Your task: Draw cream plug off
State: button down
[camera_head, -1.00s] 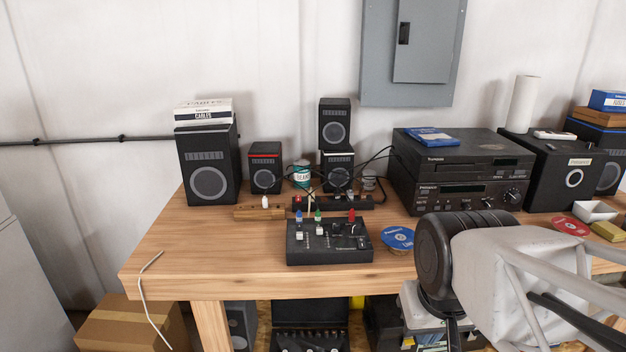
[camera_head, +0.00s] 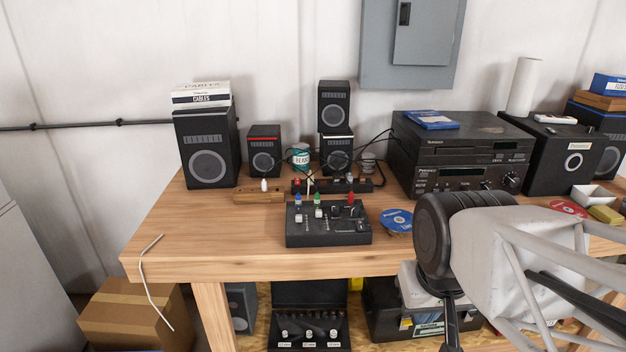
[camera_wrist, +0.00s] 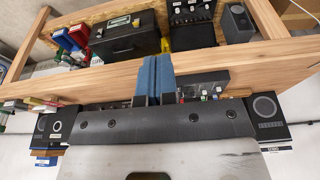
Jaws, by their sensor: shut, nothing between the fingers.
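The cream plug (camera_head: 310,186) appears as a thin pale upright piece at the back of the black mixer box (camera_head: 328,228). Its lower end is too small to make out. Blue (camera_head: 298,199), green (camera_head: 318,199) and red (camera_head: 351,198) plugs stand along the same edge. In the wrist view my gripper (camera_wrist: 156,60) shows two blue fingers pressed together, empty, over the bench's front edge. The mixer (camera_wrist: 208,83) is partly hidden behind them. In the head view my arm fills the lower right, and the fingers cannot be made out.
A white-topped peg stands on a wooden block (camera_head: 259,196) left of the mixer. A black power strip (camera_head: 350,186) with cables lies behind it. Speakers (camera_head: 207,150) and stacked decks (camera_head: 462,155) stand further back. A blue disc (camera_head: 396,220) lies right. The left bench top (camera_head: 190,230) is clear.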

aim_at(312, 176)
jog(key=c, duration=1.8)
grip_release()
jog(key=shift+c, duration=0.2)
